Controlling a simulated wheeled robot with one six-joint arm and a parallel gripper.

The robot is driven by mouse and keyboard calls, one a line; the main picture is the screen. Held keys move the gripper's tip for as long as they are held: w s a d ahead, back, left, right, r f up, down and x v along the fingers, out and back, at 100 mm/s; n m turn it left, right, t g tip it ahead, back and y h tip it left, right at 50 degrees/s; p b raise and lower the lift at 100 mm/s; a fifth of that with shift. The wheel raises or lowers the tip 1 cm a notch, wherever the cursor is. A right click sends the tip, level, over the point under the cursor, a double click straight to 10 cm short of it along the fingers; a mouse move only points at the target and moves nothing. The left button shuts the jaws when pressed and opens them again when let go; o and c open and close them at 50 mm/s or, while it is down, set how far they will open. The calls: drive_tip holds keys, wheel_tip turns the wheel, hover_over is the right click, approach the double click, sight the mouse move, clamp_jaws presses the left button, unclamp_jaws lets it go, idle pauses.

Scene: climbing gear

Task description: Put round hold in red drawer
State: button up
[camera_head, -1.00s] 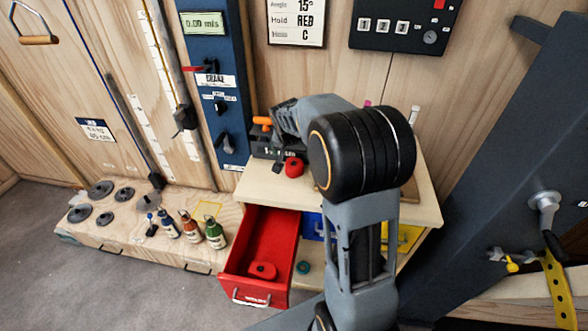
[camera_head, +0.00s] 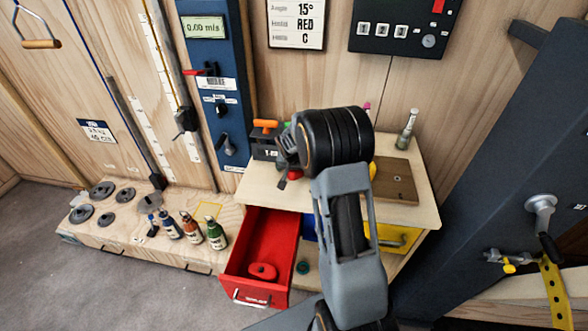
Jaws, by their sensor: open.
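The red drawer (camera_head: 286,247) is pulled open at the front left of the wooden cabinet. A red hold (camera_head: 263,271) with a small dark mark in its middle lies inside it, near the front. Another small red hold (camera_head: 294,175) is on the cabinet top, partly hidden by my gripper. I cannot tell from shape which of them is the round hold. My gripper (camera_head: 286,177) is open and low over the cabinet top, right at this second red hold. Its fingers are small and partly hidden by my wrist, so contact cannot be made out.
A brown board (camera_head: 394,181) and a bottle (camera_head: 407,130) are at the right. A yellow drawer (camera_head: 398,237) is partly covered by my arm. A teal ring (camera_head: 303,267) lies beside the red drawer.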

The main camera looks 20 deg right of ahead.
drive_tip(key=shift+c, duration=0.3)
drive_tip(key=c, duration=1.1)
